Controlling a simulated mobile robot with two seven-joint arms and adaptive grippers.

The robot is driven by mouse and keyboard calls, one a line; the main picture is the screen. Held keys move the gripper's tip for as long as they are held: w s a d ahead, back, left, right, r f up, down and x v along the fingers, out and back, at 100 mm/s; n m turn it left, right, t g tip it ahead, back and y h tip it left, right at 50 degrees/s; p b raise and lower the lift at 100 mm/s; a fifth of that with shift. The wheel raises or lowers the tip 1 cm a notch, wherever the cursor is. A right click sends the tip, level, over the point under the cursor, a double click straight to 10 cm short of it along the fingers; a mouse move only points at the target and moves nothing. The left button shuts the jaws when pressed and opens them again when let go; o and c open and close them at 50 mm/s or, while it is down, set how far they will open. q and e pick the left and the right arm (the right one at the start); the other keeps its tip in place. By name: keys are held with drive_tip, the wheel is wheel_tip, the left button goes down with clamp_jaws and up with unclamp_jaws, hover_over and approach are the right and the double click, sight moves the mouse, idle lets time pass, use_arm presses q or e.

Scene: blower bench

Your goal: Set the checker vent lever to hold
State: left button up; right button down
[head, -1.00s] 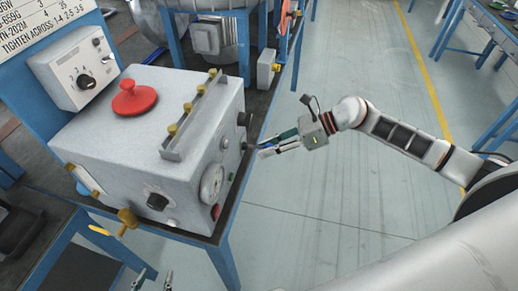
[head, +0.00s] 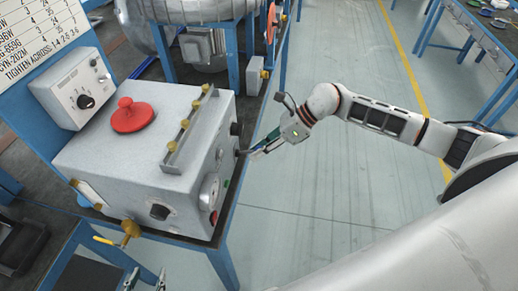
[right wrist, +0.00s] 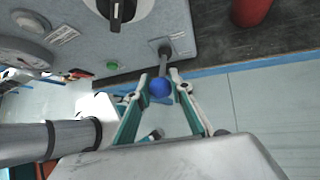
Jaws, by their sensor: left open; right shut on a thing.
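The checker is a grey box (head: 120,172) on the bench in the head view. On its right side face a short metal lever (right wrist: 167,55) with a blue ball knob (right wrist: 160,89) sticks out, seen in the right wrist view. My right gripper (head: 250,152) is at that side face, its fingers shut around the blue knob; the fingers (right wrist: 160,95) flank the knob in the right wrist view. I cannot read the lever's label. My left gripper (head: 146,280) is open and empty at the bottom edge of the head view, below the box.
A black-and-white dial (right wrist: 118,8) and a green button (right wrist: 112,65) sit near the lever. The box also carries a red knob (head: 132,115), a gauge (head: 209,192) and a yellow-handled valve (head: 130,230). The floor right of the bench is clear.

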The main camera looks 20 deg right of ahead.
drive_tip(key=c, duration=1.8)
unclamp_jaws()
drive_tip(key=shift+a, duration=0.1)
drive_tip(key=v, duration=1.2)
drive_tip(key=shift+r, duration=0.1)
